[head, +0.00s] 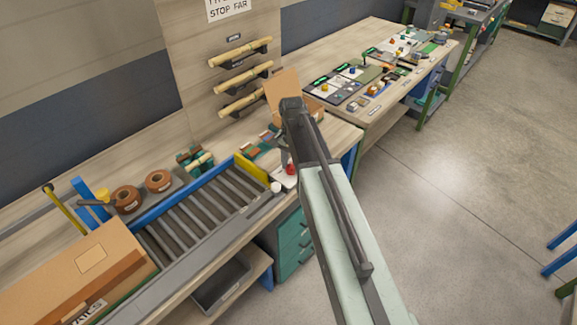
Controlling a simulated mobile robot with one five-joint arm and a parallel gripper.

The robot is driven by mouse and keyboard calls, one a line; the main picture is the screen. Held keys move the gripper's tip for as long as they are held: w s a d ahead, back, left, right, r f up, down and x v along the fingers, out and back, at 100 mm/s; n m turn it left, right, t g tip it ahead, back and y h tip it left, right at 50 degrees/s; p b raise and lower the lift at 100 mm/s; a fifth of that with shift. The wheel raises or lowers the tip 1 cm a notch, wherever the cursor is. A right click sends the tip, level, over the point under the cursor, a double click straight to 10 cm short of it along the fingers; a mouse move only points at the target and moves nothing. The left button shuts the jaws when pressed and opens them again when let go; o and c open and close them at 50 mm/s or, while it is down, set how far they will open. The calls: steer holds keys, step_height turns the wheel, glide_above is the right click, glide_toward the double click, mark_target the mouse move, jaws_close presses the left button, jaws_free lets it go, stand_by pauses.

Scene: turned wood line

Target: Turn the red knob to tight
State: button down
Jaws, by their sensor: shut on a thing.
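The red knob (290,169) sits on a small pale plate near the front edge of the wooden bench, at the right end of the roller conveyor. My gripper (287,160) points down over it from the end of my arm and is shut on the red knob. My arm covers part of the knob and its plate. Any mark for tight on the plate is too small to read.
The roller conveyor (205,208) with a yellow end stop (252,168) lies left of the knob. A white round knob (276,187) is close by. A cardboard box (75,280) stands front left. A second bench (375,113) holds several panels.

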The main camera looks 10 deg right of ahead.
mark_target(291, 165)
steer(key=shift+s+m, duration=0.15)
steer(key=shift+m, duration=0.35)
steer(key=c, duration=0.9)
jaws_free()
steer(key=shift+r, duration=0.1)
step_height(291, 165, up, 8)
steer(key=p, duration=0.8)
steer(key=shift+f, duration=0.25)
